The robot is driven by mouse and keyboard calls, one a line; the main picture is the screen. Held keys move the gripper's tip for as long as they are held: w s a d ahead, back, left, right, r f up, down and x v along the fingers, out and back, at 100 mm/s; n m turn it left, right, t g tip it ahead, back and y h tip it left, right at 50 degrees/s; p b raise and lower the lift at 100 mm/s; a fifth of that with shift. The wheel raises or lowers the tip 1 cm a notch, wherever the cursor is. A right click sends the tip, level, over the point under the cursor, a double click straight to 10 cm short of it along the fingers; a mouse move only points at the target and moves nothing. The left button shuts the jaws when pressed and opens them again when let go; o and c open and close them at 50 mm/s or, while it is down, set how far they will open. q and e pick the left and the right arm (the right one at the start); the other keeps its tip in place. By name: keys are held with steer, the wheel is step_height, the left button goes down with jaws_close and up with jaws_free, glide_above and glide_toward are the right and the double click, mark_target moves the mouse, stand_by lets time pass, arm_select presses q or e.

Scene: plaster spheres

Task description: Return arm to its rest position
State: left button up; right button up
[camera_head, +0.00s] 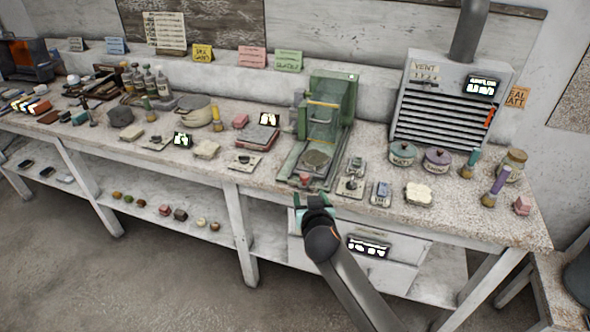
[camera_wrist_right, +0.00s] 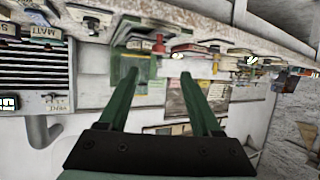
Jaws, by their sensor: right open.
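My right arm comes in from the bottom right in the head view. Its gripper (camera_head: 314,203) is in front of the bench's front edge, below the green glass-sided machine (camera_head: 325,118). In the right wrist view the two green fingers of this gripper (camera_wrist_right: 165,98) stand apart with nothing between them. That view shows the bench and wall upside down. The gripper appears clear of the things on the bench. My left arm and gripper are not in view.
The speckled bench top (camera_head: 505,222) holds many small things. A louvred vent box (camera_head: 445,102) stands at the back right. Drawers (camera_head: 375,250) are under the bench close to my right arm. A lower shelf (camera_head: 100,190) carries small balls and blocks. The floor (camera_head: 60,280) at front left is clear.

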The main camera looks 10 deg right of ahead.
steer(key=s+f+n+g+y, duration=0.1)
steer(key=s+f, duration=0.5)
steer(key=s, duration=0.4)
steer(key=s+a+f+n+g+y, duration=0.1)
steer(key=s+f+y, duration=0.1)
steer(key=s+f, duration=0.4)
steer(key=s+f+n+g+y, duration=0.1)
steer(key=s+f, duration=0.5)
steer(key=s, duration=0.9)
steer(key=shift+s+a+n+g+y, duration=0.15)
steer(key=shift+n+g+y, duration=0.25)
steer(key=shift+n, duration=0.1)
steer(key=shift+f, duration=0.15)
steer(key=shift+c, duration=0.3)
